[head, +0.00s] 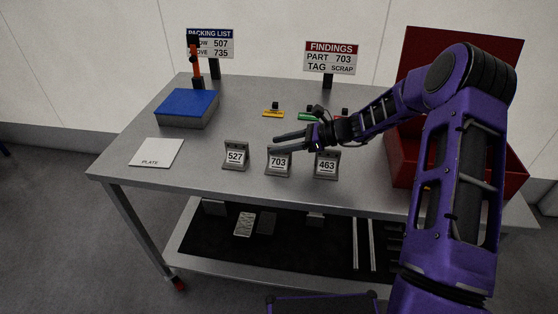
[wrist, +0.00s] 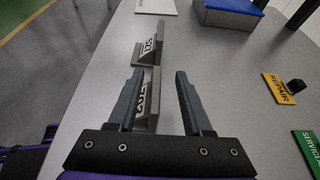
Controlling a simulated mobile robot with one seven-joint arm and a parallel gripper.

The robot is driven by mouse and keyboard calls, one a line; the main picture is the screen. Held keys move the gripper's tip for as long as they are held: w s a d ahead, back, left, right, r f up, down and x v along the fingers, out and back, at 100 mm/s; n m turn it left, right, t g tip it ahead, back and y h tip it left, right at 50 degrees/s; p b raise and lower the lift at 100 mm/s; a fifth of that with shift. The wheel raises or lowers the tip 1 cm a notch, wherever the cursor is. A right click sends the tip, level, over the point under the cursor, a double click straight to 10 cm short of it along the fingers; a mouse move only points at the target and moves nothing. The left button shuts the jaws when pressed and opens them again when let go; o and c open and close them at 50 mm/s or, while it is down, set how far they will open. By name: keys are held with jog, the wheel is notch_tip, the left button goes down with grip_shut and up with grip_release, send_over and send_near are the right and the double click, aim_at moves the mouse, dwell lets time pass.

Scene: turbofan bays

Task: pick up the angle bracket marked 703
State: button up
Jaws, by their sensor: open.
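The angle bracket marked 703 (head: 279,163) stands upright on the grey table, in the middle of a row of 3 grey brackets. My gripper (head: 276,144) is open and empty, with its fingers above and just behind the label of 703 in the head view. In the wrist view, bracket 703 (wrist: 150,101) shows between the two fingers, closer to the left finger, which hides part of it. I cannot tell how far the fingertips are above it. Bracket 527 (head: 235,156) stands to the left, bracket 463 (head: 327,165) to the right.
A white plate (head: 157,152) and a blue-topped box (head: 188,107) are at the left of the table (head: 215,190). A yellow tag (head: 273,114) and a green tag (head: 305,116) lie behind the brackets. An open red case (head: 398,165) stands at the right, partly behind my arm.

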jog(key=x, duration=0.5)
jog(key=shift+s+f, duration=0.2)
grip_shut()
dwell(1.1)
